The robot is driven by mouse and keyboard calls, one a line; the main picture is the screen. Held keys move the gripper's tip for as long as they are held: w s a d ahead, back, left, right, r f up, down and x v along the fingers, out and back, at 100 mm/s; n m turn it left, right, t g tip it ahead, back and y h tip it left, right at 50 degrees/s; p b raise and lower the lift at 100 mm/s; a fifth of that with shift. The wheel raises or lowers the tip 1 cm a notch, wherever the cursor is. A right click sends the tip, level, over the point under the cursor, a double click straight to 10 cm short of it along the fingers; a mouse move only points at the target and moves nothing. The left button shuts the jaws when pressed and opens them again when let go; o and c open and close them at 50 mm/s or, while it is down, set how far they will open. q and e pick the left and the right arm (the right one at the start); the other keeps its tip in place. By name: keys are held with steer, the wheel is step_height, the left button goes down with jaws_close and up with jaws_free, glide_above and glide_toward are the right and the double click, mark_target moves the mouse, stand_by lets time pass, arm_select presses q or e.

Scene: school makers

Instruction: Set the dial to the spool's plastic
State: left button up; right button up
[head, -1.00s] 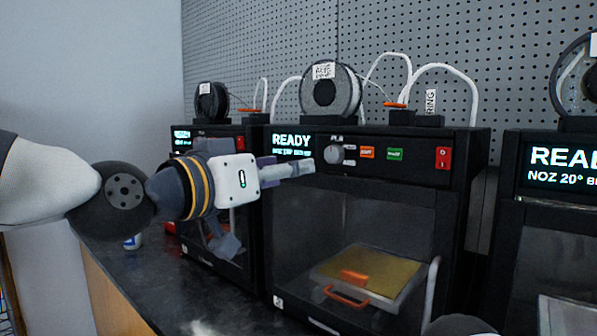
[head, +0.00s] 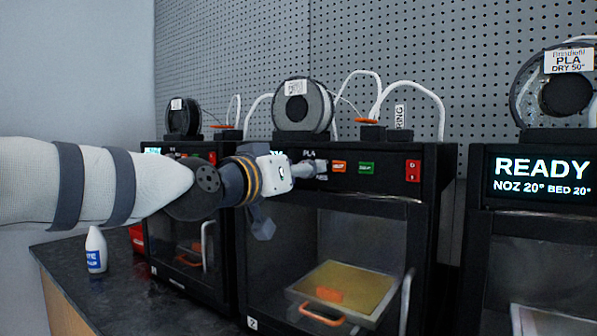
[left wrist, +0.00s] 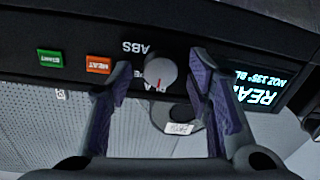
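The dial (left wrist: 160,70) is a round grey knob on the middle printer's black panel. In the left wrist view, which is upside down, its small red mark points toward the partly hidden PLA label; an ABS label (left wrist: 138,47) is nearby. My left gripper (left wrist: 160,92) is open, with one finger on each side of the dial and visible gaps to it. In the head view the gripper (head: 318,168) covers the dial. The spool (head: 303,108) stands on top of this printer; its white label (head: 295,87) is too blurred to read. My right gripper is out of view.
An orange button (head: 339,167), a green button (head: 366,168) and a red switch (head: 412,170) sit right of the dial. The right printer's spool (head: 567,90) is labelled PLA. A white bottle (head: 96,250) stands on the counter at left.

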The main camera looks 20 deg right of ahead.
arm_select(q)
jaws_close()
steer(key=shift+m, duration=0.3)
steer(key=m, duration=1.1)
steer(key=shift+h+p, duration=0.3)
steer(key=shift+p, duration=0.1)
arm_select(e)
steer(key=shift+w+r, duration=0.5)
arm_select(q)
steer(key=shift+m, duration=0.3)
